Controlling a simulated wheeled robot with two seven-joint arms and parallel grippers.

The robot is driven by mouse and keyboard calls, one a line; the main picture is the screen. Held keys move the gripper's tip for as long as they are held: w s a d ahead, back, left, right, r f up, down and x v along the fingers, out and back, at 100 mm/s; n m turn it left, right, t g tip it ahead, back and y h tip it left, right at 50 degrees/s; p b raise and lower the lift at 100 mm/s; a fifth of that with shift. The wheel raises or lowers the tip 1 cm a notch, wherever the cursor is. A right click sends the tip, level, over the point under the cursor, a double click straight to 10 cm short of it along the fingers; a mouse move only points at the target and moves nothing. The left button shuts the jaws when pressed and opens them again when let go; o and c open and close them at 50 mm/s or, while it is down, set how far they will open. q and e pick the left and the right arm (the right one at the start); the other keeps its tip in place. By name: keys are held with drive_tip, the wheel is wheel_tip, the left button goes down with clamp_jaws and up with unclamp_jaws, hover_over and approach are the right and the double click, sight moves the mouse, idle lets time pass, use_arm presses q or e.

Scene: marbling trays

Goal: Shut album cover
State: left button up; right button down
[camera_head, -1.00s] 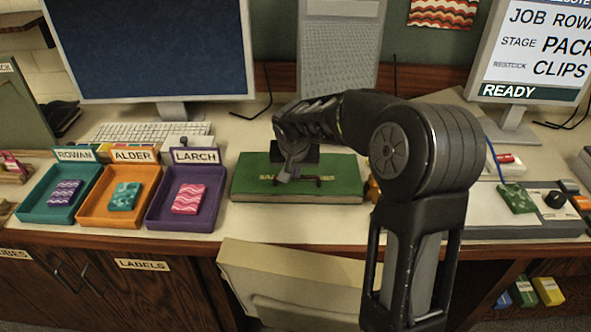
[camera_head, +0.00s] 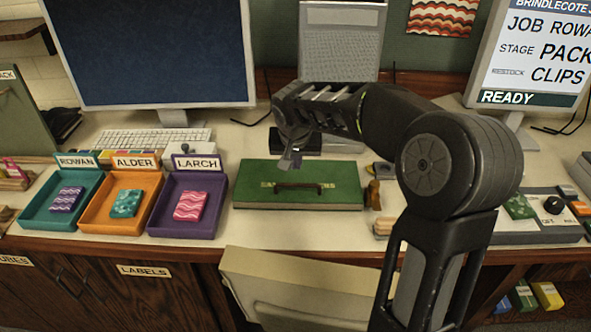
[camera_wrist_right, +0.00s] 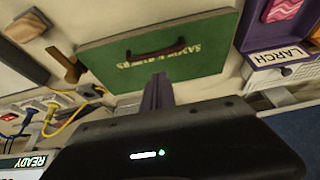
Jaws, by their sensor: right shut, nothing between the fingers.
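The album is a flat green case with a dark handle and gold lettering on its cover (camera_head: 340,195). It lies on the desk with the cover down flat. It also shows in the right wrist view (camera_wrist_right: 205,60), with the lettering upside down. My right gripper (camera_head: 291,160) is shut and empty, above the far edge of the album and apart from the handle. In the right wrist view the closed fingers (camera_wrist_right: 157,92) point at the album's edge. My left gripper is not in view.
Teal (camera_head: 38,218), orange (camera_head: 95,222) and purple (camera_head: 160,224) trays stand left of the album, each holding a patterned block. A keyboard (camera_head: 140,137) and monitor stand behind. A wooden piece (camera_head: 374,195) stands close to the album's right. A chair back (camera_head: 300,285) is in front.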

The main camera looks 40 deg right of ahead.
drive_tip(key=v, duration=0.6)
drive_tip(key=shift+s+a+b, duration=0.25)
drive_tip(key=shift+s+b, duration=0.15)
drive_tip(key=shift+b, duration=0.05)
drive_tip(key=shift+f, duration=0.15)
